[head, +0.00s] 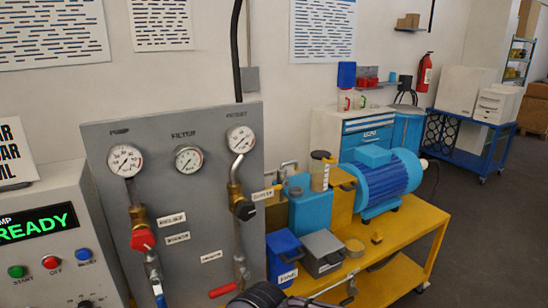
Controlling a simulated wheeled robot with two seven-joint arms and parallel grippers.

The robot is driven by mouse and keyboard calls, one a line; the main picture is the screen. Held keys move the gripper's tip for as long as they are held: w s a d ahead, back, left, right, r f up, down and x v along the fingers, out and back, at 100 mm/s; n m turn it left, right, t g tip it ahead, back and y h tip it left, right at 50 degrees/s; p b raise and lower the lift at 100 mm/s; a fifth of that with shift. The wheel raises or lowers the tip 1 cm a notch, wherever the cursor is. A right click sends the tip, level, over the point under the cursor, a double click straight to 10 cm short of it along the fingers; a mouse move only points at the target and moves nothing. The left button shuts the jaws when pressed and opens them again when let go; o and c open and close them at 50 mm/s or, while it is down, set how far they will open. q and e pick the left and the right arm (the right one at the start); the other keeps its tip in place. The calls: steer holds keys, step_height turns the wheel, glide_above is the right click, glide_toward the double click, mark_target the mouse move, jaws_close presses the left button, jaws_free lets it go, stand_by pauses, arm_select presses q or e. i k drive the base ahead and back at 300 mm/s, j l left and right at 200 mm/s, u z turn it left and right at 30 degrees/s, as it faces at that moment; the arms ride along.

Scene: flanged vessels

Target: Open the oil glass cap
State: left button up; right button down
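The oil glass (319,177) is a small clear upright vessel with pale contents, beside the blue tank on the yellow bench. An orange-yellow piece shows at the cap's right side. The glass's lower part is hidden by the blue tank (310,212). A dark rounded shape at the bottom edge may be part of my arm. No gripper fingers can be made out, and nothing is touching the cap.
A grey gauge panel (180,220) with pipes and valves stands left of the bench. A blue motor (383,180) is right of the glass. A blue bin (283,256), a grey box (322,252) and a round yellow piece (355,247) are in front. The bench's right front (410,250) is clear.

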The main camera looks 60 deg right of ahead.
mark_target(323, 155)
steer(key=z, duration=2.5)
steer(key=i+l+u, duration=0.1)
steer(key=u, duration=0.65)
steer(key=i+l+u, duration=0.3)
steer(key=l, duration=0.25)
steer(key=i+l+u, duration=0.3)
steer(key=l, duration=0.35)
steer(key=i+l+u, duration=0.15)
steer(key=l, duration=0.25)
steer(key=i+l, duration=0.2)
steer(key=l, duration=0.2)
steer(key=i+l, duration=0.2)
steer(key=l, duration=0.2)
